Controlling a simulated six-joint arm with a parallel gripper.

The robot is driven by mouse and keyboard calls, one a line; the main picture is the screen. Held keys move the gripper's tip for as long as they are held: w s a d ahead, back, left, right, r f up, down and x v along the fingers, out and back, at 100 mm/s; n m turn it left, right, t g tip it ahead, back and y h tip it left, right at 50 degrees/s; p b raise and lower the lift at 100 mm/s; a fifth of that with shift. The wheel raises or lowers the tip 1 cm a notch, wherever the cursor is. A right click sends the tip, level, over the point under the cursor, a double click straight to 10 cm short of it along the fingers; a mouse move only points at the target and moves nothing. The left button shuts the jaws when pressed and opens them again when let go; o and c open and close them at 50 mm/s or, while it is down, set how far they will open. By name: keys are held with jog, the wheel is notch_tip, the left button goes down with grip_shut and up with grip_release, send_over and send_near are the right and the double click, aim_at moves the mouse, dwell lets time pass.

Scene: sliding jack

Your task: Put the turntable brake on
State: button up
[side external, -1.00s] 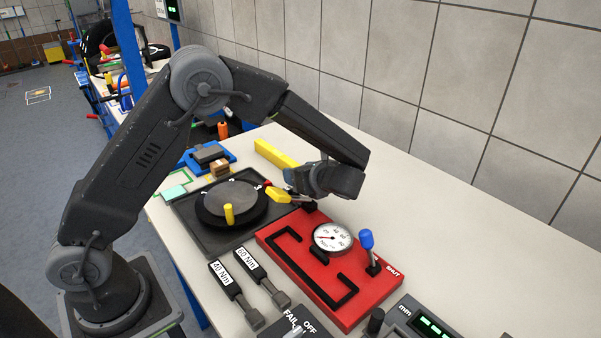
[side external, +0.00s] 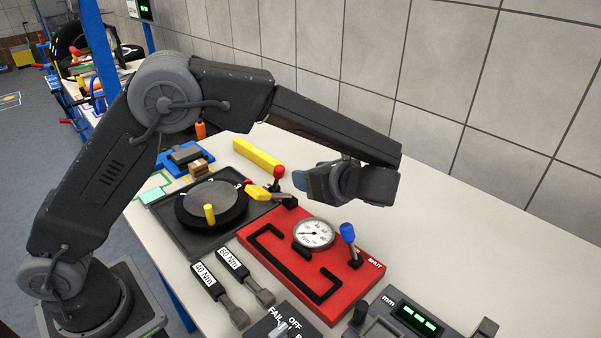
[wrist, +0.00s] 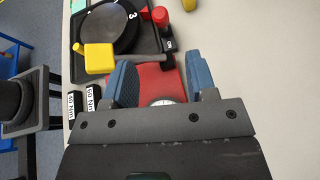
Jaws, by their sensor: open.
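The turntable (side external: 222,196) is a dark disc with a yellow peg (side external: 209,214), set on a black tray; part of it shows in the wrist view (wrist: 110,22). Beside its right edge is a lever with a yellow grip (side external: 257,192) and a dark rod. In the wrist view the yellow grip (wrist: 99,58) points left, and an ON label (wrist: 170,45) is near the rod's right end. A red knob (side external: 278,171) stands just behind the lever. My gripper (side external: 308,180) is open and empty, right of the lever and above the red panel's far end. Both blue fingers (wrist: 163,80) are apart.
A red panel (side external: 330,283) with a slot track, a gauge (side external: 313,233) and a blue-knobbed lever (side external: 348,234) lies in front. Two labelled torque tools (side external: 232,262) lie left of it. A yellow bar (side external: 257,155) lies behind. Bare bench is at the right.

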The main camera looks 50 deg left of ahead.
jog(key=shift+d+r, duration=0.15)
jog(key=shift+d, duration=0.2)
jog(key=shift+c, duration=0.5)
